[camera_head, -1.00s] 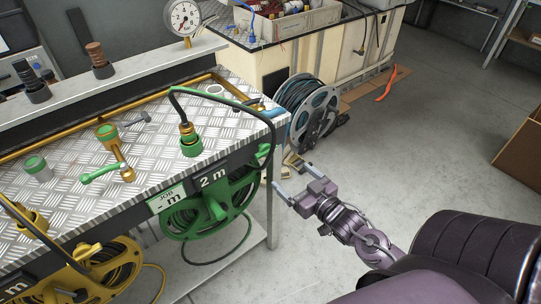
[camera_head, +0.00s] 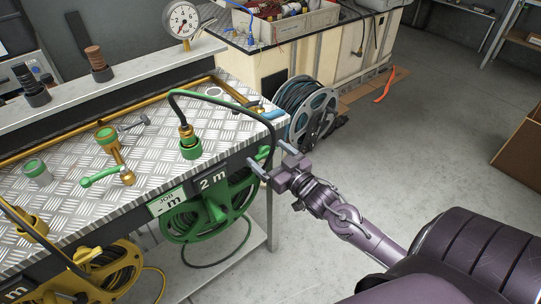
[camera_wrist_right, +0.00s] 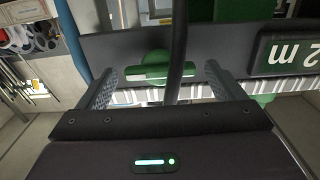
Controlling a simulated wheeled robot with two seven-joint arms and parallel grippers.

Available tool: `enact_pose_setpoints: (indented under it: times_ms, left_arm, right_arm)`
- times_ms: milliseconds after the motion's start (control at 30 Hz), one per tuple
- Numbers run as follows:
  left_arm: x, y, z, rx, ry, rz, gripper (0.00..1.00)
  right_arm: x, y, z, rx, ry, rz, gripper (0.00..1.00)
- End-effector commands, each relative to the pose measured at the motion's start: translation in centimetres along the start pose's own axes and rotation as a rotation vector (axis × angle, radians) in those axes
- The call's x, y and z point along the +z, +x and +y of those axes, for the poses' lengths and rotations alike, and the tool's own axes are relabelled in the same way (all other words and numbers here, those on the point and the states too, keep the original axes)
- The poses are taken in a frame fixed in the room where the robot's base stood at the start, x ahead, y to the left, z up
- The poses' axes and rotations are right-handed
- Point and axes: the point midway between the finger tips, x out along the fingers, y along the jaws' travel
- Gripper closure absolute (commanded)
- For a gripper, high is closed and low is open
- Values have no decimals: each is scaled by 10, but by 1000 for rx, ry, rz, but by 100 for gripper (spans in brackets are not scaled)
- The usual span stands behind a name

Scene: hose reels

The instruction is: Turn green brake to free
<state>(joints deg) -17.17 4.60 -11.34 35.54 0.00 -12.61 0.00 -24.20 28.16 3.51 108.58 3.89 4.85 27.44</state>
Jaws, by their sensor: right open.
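The green brake (camera_wrist_right: 160,72) shows in the right wrist view as a round dark-green knob with a lighter bar lying sideways. It sits on the dark front strip of the bench, between the two fingers of my right gripper, with clear space on both sides. A black hose (camera_wrist_right: 177,45) crosses in front of it. In the head view my right gripper (camera_head: 270,157) is open at the bench's front right corner, right of the 2 m label (camera_head: 213,182) and the green hose reel (camera_head: 203,212). I cannot make out the brake clearly there. My left gripper is not in view.
The metal-topped bench (camera_head: 75,186) carries a green hose nozzle (camera_head: 190,146) and a green-handled brass valve (camera_head: 103,178). A yellow reel (camera_head: 105,270) hangs at lower left. A blue-grey reel (camera_head: 316,112) stands on the floor behind.

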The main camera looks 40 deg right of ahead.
Motion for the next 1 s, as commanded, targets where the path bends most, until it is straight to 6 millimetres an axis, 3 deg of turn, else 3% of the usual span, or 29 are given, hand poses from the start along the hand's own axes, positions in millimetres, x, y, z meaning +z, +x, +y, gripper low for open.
enact_pose_setpoints:
  times_ms: [133, 467, 767, 1000]
  left_arm:
    - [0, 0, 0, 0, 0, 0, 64]
    - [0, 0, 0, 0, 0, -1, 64]
    - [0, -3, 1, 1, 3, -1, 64]
    - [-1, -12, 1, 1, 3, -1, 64]
  right_arm:
    - [0, 0, 0, 0, 0, 0, 12]
    - [0, 0, 0, 0, 0, 0, 55]
    - [-1, 0, 0, 0, -35, 0, 56]
    - [-2, 0, -1, -2, -168, 1, 56]
